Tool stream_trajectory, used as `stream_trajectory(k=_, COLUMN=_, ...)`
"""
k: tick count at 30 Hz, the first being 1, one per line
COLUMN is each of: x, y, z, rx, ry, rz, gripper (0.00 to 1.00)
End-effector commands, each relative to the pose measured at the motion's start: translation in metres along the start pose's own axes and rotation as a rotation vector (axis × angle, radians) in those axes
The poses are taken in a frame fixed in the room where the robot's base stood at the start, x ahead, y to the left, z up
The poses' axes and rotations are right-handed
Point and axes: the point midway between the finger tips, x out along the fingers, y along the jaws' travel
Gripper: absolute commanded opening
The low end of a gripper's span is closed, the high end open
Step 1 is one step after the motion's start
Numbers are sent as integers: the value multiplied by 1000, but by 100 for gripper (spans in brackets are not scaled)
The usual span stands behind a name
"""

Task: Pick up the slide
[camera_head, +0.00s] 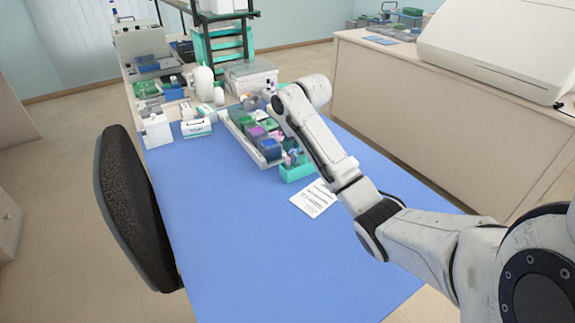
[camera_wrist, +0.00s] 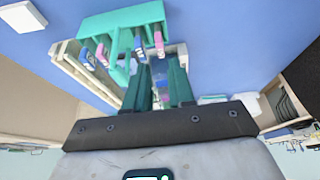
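Several slides with coloured ends stand in a teal rack (camera_wrist: 92,27) at the top of the wrist view. A pink-ended slide (camera_wrist: 158,43) and a blue-ended slide (camera_wrist: 139,46) are nearest my fingers, and more slides (camera_wrist: 101,54) sit to their left. My gripper (camera_wrist: 160,72) has its two dark green fingers apart, pointing towards the rack. I see no slide held between them; whether they touch anything is unclear. In the head view the teal rack (camera_head: 296,172) stands at the near end of the staining tray, and my arm hides the gripper.
A long white tray (camera_head: 232,128) holds green, magenta and blue jars. A white printed card (camera_head: 314,199) lies on the blue table (camera_head: 235,235). Boxes (camera_head: 197,128) and bottles crowd the far end. A black chair (camera_head: 130,210) stands at the left. The near table is clear.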

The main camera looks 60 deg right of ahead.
Motion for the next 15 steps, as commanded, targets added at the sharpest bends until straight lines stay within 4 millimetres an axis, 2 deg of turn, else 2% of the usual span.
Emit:
stream_trajectory(k=3, x=12, y=0, z=0, rx=1, ry=-1, rz=1, gripper=23)
stream_trajectory(k=8, x=21, y=0, z=0, rx=1, ry=-2, rz=1, gripper=23)
stream_trajectory(k=15, x=54, y=0, z=2, rx=1, ry=-2, rz=1, gripper=23)
